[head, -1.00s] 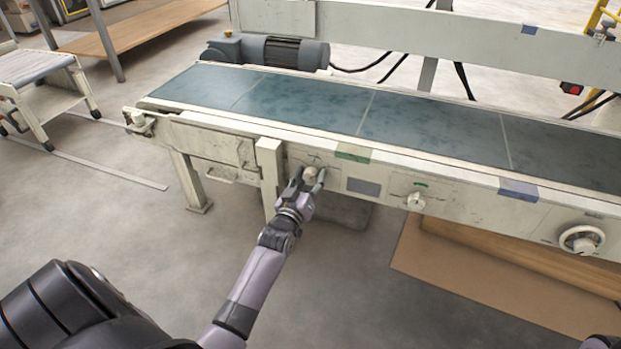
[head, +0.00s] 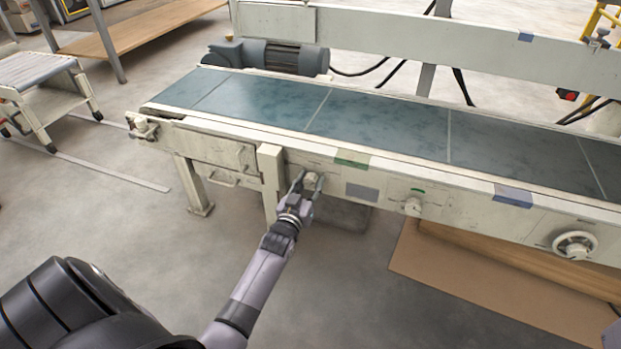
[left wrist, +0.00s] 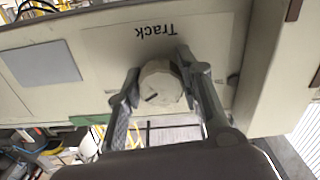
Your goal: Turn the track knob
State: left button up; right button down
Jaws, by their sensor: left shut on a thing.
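The track knob (left wrist: 158,85) is a pale round knob on the conveyor's side panel, under the upside-down "Track" label (left wrist: 150,31) in the left wrist view. A short dark mark shows on its face. In the head view the knob (head: 311,181) is partly covered by my left gripper (head: 309,184). My left gripper (left wrist: 158,72) is shut on the knob, one finger on each side of it. My right gripper is not in view.
The conveyor belt (head: 380,118) runs above the panel. Right of the track knob are a grey plate (head: 361,192), another pale knob (head: 412,206) and a round handwheel (head: 575,245). A conveyor leg (head: 271,185) stands close left of my gripper.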

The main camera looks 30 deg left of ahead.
pick_arm(q)
jog(key=o, duration=1.2)
jog(key=shift+c, duration=0.2)
jog(key=v, duration=1.2)
